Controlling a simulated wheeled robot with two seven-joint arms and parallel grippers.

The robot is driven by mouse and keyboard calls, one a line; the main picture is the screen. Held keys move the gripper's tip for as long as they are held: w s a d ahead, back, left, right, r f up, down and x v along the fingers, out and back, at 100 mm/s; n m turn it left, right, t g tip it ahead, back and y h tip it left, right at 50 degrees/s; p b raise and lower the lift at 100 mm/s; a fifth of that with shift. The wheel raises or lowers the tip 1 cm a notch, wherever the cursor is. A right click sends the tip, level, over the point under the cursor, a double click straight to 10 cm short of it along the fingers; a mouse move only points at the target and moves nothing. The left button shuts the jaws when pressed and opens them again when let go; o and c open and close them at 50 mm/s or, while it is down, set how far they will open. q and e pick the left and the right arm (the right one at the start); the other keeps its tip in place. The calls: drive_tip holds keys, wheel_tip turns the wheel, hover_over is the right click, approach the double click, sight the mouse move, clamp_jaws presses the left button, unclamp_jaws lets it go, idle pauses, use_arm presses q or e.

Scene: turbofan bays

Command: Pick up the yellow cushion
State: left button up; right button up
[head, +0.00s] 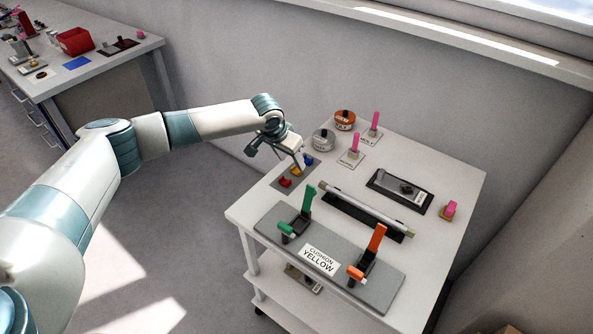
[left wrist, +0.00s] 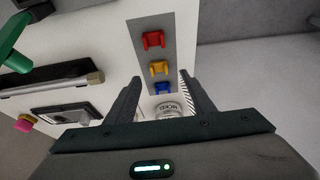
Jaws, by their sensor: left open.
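The yellow cushion (left wrist: 159,68) sits on a grey strip (left wrist: 144,30) between the red cushion (left wrist: 153,40) and the blue cushion (left wrist: 163,89) in the left wrist view. In the head view the yellow cushion (head: 295,170) shows only in small part beside a finger of my left gripper (head: 284,160). That gripper is open above the strip at the cart's left edge. In the left wrist view its fingertips (left wrist: 160,84) stand apart, either side of the strip near the yellow and blue cushions. Nothing is between them in its grip. My right gripper is out of view.
Two round tins (head: 345,120) and pink-handled pieces (head: 354,146) stand behind the strip. A rod (head: 365,208), green and orange levers (head: 375,240) and a sign reading CUSHION YELLOW (head: 319,259) lie nearer the front. A second bench (head: 100,65) is at the far left.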

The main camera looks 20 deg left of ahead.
sight(297, 170)
use_arm(q)
drive_tip(key=shift+p+x, duration=0.75)
drive_tip(key=shift+x, duration=0.1)
drive_tip(key=shift+p+x, duration=0.4)
drive_tip(key=shift+x, duration=1.4)
drive_tip(key=shift+d+r, duration=0.1)
drive_tip(key=c, duration=1.1)
